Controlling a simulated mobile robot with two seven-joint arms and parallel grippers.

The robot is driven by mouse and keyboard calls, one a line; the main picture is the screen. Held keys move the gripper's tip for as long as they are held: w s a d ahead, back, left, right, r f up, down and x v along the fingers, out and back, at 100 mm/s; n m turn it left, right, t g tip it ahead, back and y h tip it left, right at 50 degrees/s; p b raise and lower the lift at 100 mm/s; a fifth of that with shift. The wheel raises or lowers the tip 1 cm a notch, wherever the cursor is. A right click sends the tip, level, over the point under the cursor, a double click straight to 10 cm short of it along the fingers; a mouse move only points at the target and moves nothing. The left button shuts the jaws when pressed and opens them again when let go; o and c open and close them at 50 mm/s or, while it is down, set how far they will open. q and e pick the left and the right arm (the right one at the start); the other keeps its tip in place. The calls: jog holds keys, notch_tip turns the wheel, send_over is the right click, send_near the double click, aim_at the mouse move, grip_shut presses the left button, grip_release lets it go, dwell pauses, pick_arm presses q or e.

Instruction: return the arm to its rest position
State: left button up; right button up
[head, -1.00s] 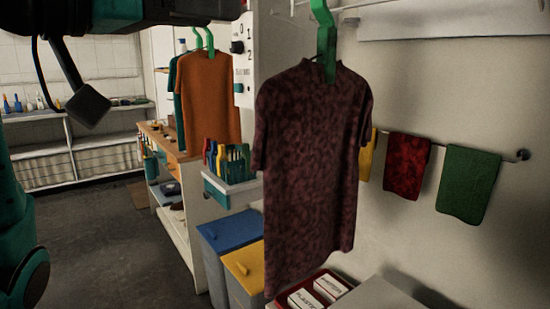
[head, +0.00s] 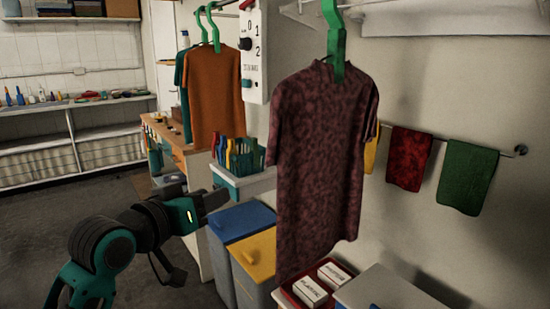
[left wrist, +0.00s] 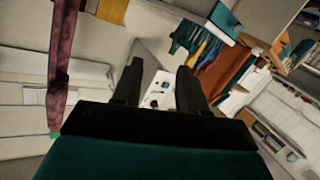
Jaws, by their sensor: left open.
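My left arm comes in from the lower left of the head view. Its gripper (head: 215,199) is low, in front of the bins and left of the dark red shirt. In the left wrist view the two black fingers (left wrist: 156,84) stand apart with nothing between them, so the gripper is open and empty. The dark red patterned shirt (head: 322,165) hangs on a green hanger (head: 334,40), apart from the gripper. It also shows at the left of the left wrist view (left wrist: 63,60). My right gripper is not in view.
A blue-lidded bin (head: 240,222) and a yellow-lidded bin (head: 254,254) stand close to the gripper. A basket of tools (head: 240,170) is just above it. An orange shirt (head: 215,95) hangs behind. Towels (head: 408,160) hang on the right wall. Floor at the left is clear.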

pick_arm(q)
notch_tip(320, 180, down, 11)
jog(key=s+a+n+y, duration=0.1)
jog(key=s+a+y, duration=0.1)
jog(key=s+a+f+m+g+y+p, duration=0.1)
jog(key=s+a+f+g+y+p, duration=0.1)
jog(key=s+f, duration=1.9)
notch_tip(320, 180, down, 3)
jog(key=shift+s+a+r+g+y, duration=0.1)
jog(key=shift+s+a+g+y, duration=0.3)
jog(key=shift+a+g+y, duration=0.4)
dwell(0.7)
